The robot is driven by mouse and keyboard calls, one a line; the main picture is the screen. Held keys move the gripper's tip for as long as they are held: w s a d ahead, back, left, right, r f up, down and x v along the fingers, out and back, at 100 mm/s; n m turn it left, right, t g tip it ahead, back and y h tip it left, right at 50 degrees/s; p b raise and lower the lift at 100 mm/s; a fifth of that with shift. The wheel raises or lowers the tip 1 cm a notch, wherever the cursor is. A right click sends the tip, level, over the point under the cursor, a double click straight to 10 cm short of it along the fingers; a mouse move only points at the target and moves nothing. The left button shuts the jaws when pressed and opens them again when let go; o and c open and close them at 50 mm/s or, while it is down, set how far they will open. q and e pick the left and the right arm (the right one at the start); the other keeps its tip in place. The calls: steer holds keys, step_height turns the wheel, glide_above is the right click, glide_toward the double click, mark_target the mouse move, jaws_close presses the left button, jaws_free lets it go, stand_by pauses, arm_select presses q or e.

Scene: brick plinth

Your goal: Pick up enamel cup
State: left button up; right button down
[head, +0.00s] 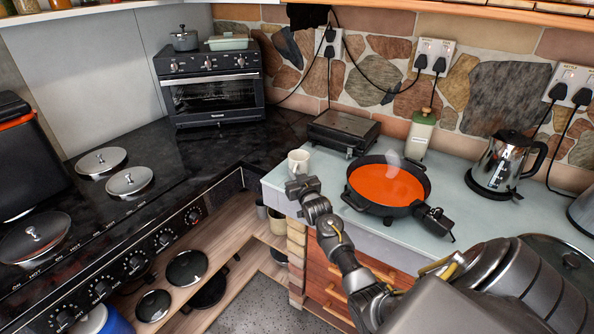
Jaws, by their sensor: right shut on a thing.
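The small white enamel cup (298,160) is upright near the left edge of the pale counter. My right gripper (302,182) is at the near side of the cup, shut on it. The wrist hides where the fingers meet the cup, and I cannot tell whether the cup is touching the counter. My left gripper is not in view.
An electric pan (388,184) with an orange inside stands right of the cup. Behind are a dark flat appliance (343,131) and a pale green grinder (419,135). A kettle (506,165) stands at right. A hob (95,200) and toaster oven (212,88) are at left.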

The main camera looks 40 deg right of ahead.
steer(key=shift+r, duration=0.15)
steer(key=shift+r+b, duration=0.6)
steer(key=shift+r, duration=0.5)
steer(key=s+a+r+b, duration=0.2)
steer(key=s+a+r, duration=0.6)
steer(key=s+r, duration=0.2)
steer(key=shift+s+r, duration=0.2)
steer(key=shift+s, duration=0.4)
steer(key=shift+a, duration=0.15)
